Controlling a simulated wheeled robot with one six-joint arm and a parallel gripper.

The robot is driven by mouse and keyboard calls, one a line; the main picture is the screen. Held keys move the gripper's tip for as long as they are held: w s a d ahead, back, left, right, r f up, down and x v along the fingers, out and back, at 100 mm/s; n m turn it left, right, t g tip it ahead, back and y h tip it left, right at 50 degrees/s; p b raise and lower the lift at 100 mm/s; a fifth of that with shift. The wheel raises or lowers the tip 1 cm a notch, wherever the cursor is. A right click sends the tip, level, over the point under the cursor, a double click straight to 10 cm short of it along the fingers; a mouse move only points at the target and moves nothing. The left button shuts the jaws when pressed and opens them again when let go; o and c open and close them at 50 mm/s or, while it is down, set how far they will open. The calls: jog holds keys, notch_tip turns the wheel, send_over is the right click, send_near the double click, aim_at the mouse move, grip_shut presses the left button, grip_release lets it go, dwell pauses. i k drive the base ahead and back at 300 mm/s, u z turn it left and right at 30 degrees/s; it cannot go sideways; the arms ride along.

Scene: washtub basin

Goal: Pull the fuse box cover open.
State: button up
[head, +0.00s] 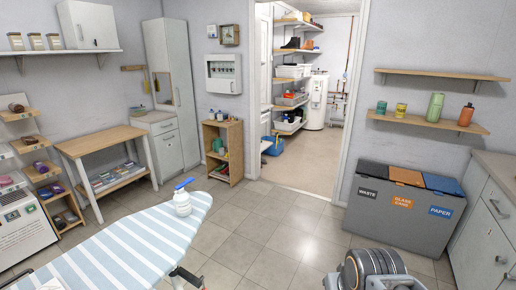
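The fuse box (223,73) is a small white box on the far wall, left of the open doorway. A row of small dark switches shows across its front, and its cover looks shut, though it is too small to be sure. Dark and grey rounded parts of my own arm show at the bottom edge, right of the middle. My gripper's fingers cannot be made out in the view, and nothing of mine is near the fuse box.
A striped ironing board (125,245) with a spray bottle (182,202) fills the lower left. A small wooden shelf unit (236,152) stands below the fuse box. Grey waste bins (395,215) stand right of the doorway. Tiled floor (262,230) is clear in the middle.

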aim_at(221, 74)
jog(key=u, duration=0.1)
jog(key=i, duration=2.55)
jog(key=u, duration=0.55)
jog(key=i, duration=2.85)
jog(key=u, duration=0.35)
